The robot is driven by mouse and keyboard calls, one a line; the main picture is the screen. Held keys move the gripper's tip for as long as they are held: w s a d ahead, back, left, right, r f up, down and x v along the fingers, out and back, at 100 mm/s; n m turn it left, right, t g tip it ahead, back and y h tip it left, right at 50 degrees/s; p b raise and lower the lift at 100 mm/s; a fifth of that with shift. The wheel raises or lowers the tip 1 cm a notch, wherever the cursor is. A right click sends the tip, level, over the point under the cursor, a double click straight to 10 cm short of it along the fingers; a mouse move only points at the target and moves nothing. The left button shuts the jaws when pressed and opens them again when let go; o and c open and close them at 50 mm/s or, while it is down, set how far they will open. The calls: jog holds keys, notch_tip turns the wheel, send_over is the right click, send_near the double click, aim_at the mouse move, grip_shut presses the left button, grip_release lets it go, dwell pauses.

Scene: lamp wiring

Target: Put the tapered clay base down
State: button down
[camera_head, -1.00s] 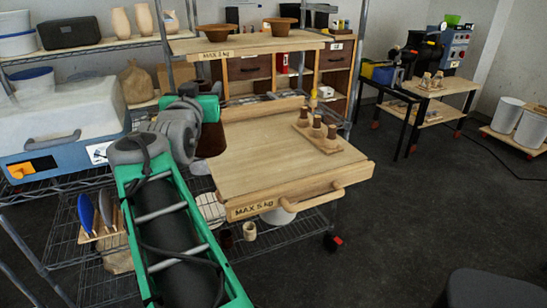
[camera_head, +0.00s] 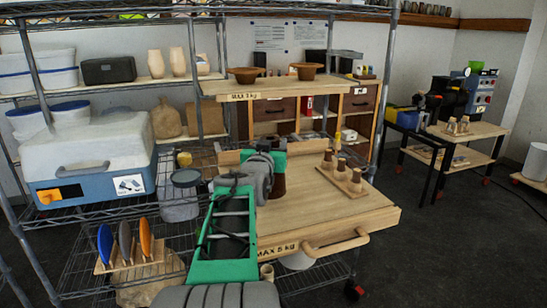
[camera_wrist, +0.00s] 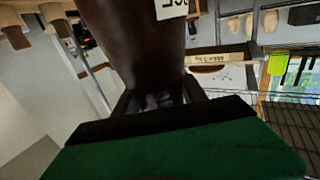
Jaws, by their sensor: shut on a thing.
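The tapered clay base (camera_head: 278,187) is dark brown and hangs from my gripper over the left part of the wooden worktop (camera_head: 310,222). I cannot tell whether its lower end touches the wood. In the wrist view the base (camera_wrist: 150,45) fills the upper middle, with part of a pale label at its edge. My gripper (camera_wrist: 157,98) is shut on its narrow end. In the head view my wrist and arm hide part of the base and the worktop's left side.
A wooden holder (camera_head: 355,191) with three small brown pieces stands on the worktop, right of the base. The worktop's front middle is clear. A shelf (camera_head: 238,86) with two brown bowls is above and behind. A blue-and-white box (camera_head: 85,165) is on the left.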

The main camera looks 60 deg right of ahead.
jog(key=shift+d, duration=0.2)
jog(key=f, duration=0.3)
jog(key=shift+d, duration=0.25)
jog(key=shift+f, duration=0.25)
jog(key=shift+f+b, duration=0.2)
jog(key=shift+b, duration=0.15)
jog(key=c, duration=0.6)
grip_release()
jog(key=shift+a+f, duration=0.1)
jog(key=shift+f, duration=0.05)
jog(key=shift+c, duration=0.2)
